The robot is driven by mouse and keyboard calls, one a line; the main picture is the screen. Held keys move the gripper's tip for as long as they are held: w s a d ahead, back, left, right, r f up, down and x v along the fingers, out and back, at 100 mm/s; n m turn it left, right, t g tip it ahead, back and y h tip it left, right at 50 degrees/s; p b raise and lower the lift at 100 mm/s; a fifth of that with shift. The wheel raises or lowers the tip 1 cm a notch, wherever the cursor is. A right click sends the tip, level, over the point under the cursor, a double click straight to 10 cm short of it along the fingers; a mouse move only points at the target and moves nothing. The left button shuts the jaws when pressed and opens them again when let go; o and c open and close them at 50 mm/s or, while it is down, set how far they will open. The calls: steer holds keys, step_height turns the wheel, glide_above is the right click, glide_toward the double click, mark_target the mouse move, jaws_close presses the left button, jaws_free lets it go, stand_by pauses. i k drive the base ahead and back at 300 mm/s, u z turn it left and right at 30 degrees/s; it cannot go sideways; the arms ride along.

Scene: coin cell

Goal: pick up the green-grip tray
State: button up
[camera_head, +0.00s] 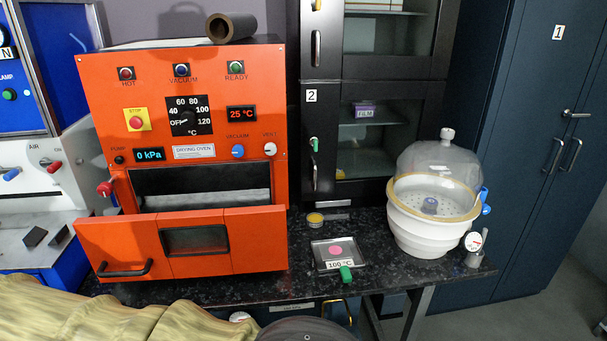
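The green-grip tray (321,262) lies on the dark speckled bench, right of the orange oven. It is a small, flat, grey metal tray with a green grip (346,274) at its front edge, facing me. A pink round disc rests on it, and a white label at its front reads 100 °C. Nothing covers the tray. My gripper's fingers do not show; only a dark rounded part appears at the bottom edge, and I cannot tell what it is.
The orange drying oven (100,120) has its front door (110,240) swung down open, left of the tray. A white desiccator (420,233) with a clear dome stands to the right. A small yellow-topped tin (315,217) lies behind the tray. Bench (380,285) is bare between tray and desiccator.

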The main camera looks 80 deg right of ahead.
mark_target(343, 255)
steer(key=z, duration=0.85)
steer(key=k, duration=0.85)
steer(key=z, duration=1.25)
steer(key=i, duration=0.25)
steer(key=u, duration=0.05)
